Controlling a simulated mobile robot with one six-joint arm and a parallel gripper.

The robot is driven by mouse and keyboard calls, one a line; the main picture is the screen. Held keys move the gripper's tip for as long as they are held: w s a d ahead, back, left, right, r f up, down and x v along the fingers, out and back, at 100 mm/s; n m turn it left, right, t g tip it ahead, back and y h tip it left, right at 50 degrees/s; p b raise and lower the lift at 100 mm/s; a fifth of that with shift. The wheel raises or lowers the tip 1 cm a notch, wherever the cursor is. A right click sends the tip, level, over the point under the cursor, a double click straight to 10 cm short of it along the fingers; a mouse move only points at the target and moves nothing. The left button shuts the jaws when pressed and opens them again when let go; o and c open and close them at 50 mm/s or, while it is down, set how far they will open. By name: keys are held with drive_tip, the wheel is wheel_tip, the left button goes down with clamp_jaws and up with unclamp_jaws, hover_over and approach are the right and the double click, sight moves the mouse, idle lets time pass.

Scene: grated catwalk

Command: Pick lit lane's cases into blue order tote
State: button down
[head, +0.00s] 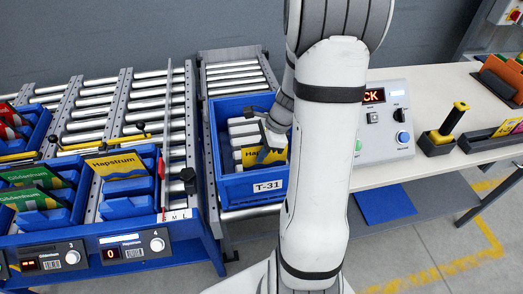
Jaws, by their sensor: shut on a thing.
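The blue order tote (232,186), marked T-31, stands on a roller conveyor left of my arm. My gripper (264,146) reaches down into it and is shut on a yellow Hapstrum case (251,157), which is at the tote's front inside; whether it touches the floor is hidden. Pale ribbed shapes show behind the case. In the Hapstrum lane (125,207) at the left, a yellow Hapstrum case (115,165) leans in a blue holder. That lane's panel shows a red 0 (111,254) and a bright label. My arm hides the tote's right side.
Left of it, another lane holds green cases (32,178), and red cases (10,122) stand farther back. A control box (385,120) with a red display, partly hidden, and a yellow-handled tool (445,130) stand on the bench at right.

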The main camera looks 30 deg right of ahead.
sight(258, 144)
wheel_tip(258, 144, down, 2)
drive_tip(key=shift+f+b, duration=0.15)
drive_tip(key=shift+b, duration=0.6)
drive_tip(key=c, duration=1)
unclamp_jaws()
drive_tip(key=shift+o, duration=0.2)
drive_tip(key=shift+r+p, duration=3.55)
drive_tip(key=shift+r, duration=0.55)
